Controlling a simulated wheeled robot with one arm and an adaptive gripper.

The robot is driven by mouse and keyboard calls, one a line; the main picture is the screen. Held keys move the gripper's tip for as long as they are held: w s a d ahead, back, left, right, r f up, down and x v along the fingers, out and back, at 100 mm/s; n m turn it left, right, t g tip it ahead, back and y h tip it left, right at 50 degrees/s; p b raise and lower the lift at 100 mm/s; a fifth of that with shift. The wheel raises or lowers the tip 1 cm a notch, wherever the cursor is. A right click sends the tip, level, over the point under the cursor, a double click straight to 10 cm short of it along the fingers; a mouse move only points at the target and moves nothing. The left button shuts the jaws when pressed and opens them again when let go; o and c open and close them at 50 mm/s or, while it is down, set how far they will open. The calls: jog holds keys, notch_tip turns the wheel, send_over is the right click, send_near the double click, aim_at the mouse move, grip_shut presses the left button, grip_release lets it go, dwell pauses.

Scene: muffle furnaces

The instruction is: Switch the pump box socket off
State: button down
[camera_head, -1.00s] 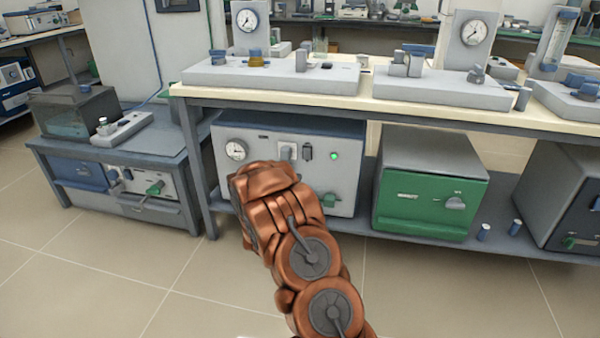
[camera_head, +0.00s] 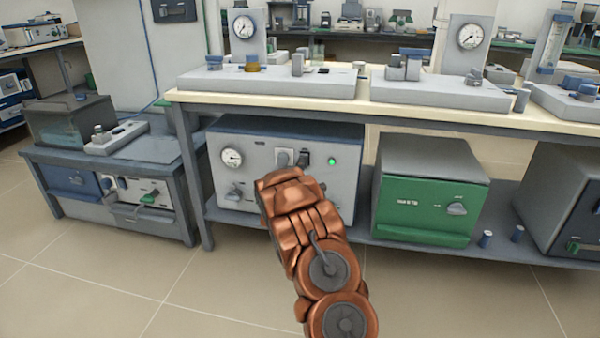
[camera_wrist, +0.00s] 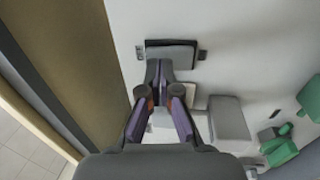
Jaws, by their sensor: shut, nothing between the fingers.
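The pump box (camera_head: 345,185) is a grey box on the low shelf under the bench. Its front has a round gauge (camera_head: 231,158), a pale plate with a grey block (camera_head: 283,158), a dark switch-like piece (camera_head: 304,158) and a lit green lamp (camera_head: 332,161). In the head view my arm covers the lower middle of the front, and my fingertips are hidden. In the wrist view my gripper (camera_wrist: 160,94) is shut and empty, its tips just below a dark rectangular piece (camera_wrist: 170,56) in the picture. The grey block (camera_wrist: 228,118) is to their right; contact cannot be told.
A green-fronted box (camera_head: 425,208) stands right of the pump box, and a low table (camera_head: 110,160) stands to its left. The bench top (camera_head: 300,103) overhangs the shelf. Green parts (camera_wrist: 280,145) project at the right in the wrist view. Open floor lies in front.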

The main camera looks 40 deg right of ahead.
jog(key=shift+w+d+r, duration=0.15)
jog(key=shift+w+d, duration=0.05)
jog(key=shift+d, duration=0.05)
dwell(0.3)
jog(key=shift+w+d+r+p, duration=0.15)
jog(key=shift+r+p, duration=0.3)
jog(key=shift+p, duration=0.55)
jog(key=shift+f, duration=0.35)
jog(key=s+a+r+p, duration=0.2)
jog(key=s+a+p, duration=0.2)
jog(key=s+a, duration=0.4)
jog(key=a, duration=0.3)
jog(key=shift+a+p, duration=0.15)
jog(key=shift+p, duration=0.2)
